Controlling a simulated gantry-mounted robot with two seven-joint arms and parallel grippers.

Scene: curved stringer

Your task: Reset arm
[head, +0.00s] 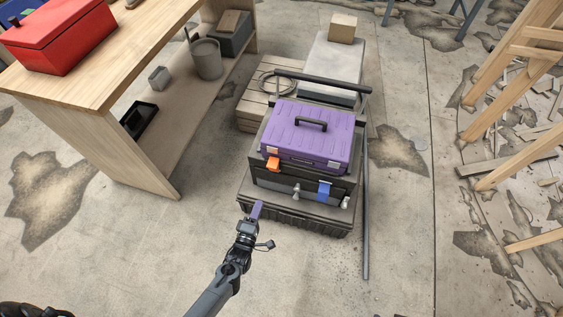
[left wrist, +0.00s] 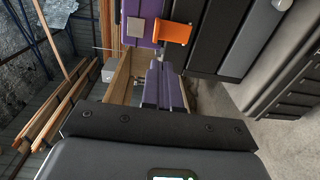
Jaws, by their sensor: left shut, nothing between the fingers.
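My left gripper (head: 257,209) reaches in from the lower left in the head view. Its purple fingers are shut with nothing between them. In the left wrist view the closed fingers (left wrist: 164,88) point toward the tool case stack. The purple case (head: 308,137) with a black handle sits on top of a black toolbox (head: 300,184) that has an orange latch and a blue latch. The orange latch (left wrist: 173,33) shows near the fingertips' line in the wrist view. The fingers look near the stack's front left side; contact cannot be told. My right gripper is not in view.
A wooden workbench (head: 110,60) with a red toolbox (head: 60,38) stands at the left. A grey bucket (head: 207,58) is on its lower shelf. Wooden framing (head: 515,90) is at the right. The floor in front is clear.

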